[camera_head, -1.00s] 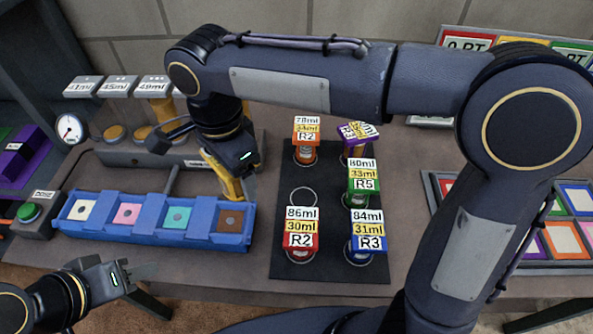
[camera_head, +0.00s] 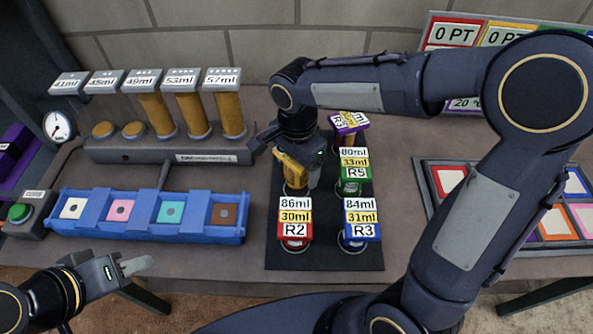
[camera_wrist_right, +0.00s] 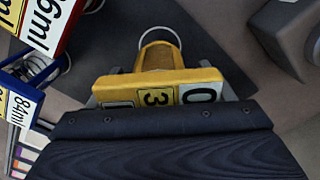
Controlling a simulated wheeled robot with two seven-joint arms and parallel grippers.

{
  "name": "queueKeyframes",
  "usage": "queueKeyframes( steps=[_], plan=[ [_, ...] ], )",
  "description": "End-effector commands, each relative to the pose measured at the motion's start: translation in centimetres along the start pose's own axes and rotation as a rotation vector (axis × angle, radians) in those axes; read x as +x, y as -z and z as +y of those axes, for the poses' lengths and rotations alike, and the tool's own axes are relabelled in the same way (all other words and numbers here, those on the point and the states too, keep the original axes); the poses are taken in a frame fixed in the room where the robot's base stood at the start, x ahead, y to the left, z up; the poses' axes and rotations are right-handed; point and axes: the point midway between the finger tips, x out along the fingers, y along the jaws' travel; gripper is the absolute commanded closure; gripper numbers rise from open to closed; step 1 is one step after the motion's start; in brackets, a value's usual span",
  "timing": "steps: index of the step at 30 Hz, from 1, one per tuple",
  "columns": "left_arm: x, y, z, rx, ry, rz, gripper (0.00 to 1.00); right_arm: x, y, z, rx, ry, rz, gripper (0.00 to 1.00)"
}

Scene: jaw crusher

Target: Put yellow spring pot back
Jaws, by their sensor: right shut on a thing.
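The yellow spring pot (camera_head: 293,172) is held by my right gripper (camera_head: 307,165) at the left side of the dark mat (camera_head: 325,258), in its middle row. In the right wrist view, the yellow pot (camera_wrist_right: 165,55) is between the jaws, with a ring outline on the mat around its far end. I cannot tell whether the pot touches the mat. My left gripper (camera_head: 138,266) is at the lower left, away from the pots; its jaw gap is unclear.
Red (camera_head: 295,220), blue (camera_head: 360,220), green (camera_head: 354,170) and purple (camera_head: 347,121) pots stand close by on the mat. The orange pot is hidden behind my right arm. A blue tray (camera_head: 150,231) and a row of tubes (camera_head: 190,112) stand left.

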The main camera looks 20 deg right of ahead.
Motion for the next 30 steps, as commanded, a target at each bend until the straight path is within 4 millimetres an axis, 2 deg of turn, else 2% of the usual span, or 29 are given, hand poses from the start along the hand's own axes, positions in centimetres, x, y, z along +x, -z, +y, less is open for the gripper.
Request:
queueKeyframes(
  steps=[1,5,17,18,21,23,30],
  plan=[
    [0.1,-0.1,-0.1,0.0,0.0,0.0,0.64,1.0,-0.1,0.0,-0.002,-0.005,-0.001,0.6],
    [0.2,-0.1,-0.1,0.0,0.0,0.0,0.64,2.5,-0.2,0.0,-0.001,-0.003,-0.001,0.6],
    [0.5,-0.2,-0.2,0.0,0.0,0.0,0.64,3.1,-0.2,0.0,-0.001,0.0,-0.001,0.6],
    [0.5,-0.2,-0.2,0.0,0.0,0.0,0.64,3.1,-0.2,0.0,-0.001,0.0,-0.001,0.25],
    [0.4,-0.2,-0.2,0.0,0.0,0.0,0.64,3.0,-0.2,0.0,-0.001,0.0,-0.001,0.12],
    [0.4,-0.2,-0.2,0.0,0.0,0.0,0.64,3.0,-0.2,0.0,-0.001,-0.001,-0.001,0.04],
    [0.4,-0.2,-0.2,0.0,0.0,0.0,0.64,3.0,-0.2,0.0,0.0,-0.001,-0.001,0.04]
  ],
)
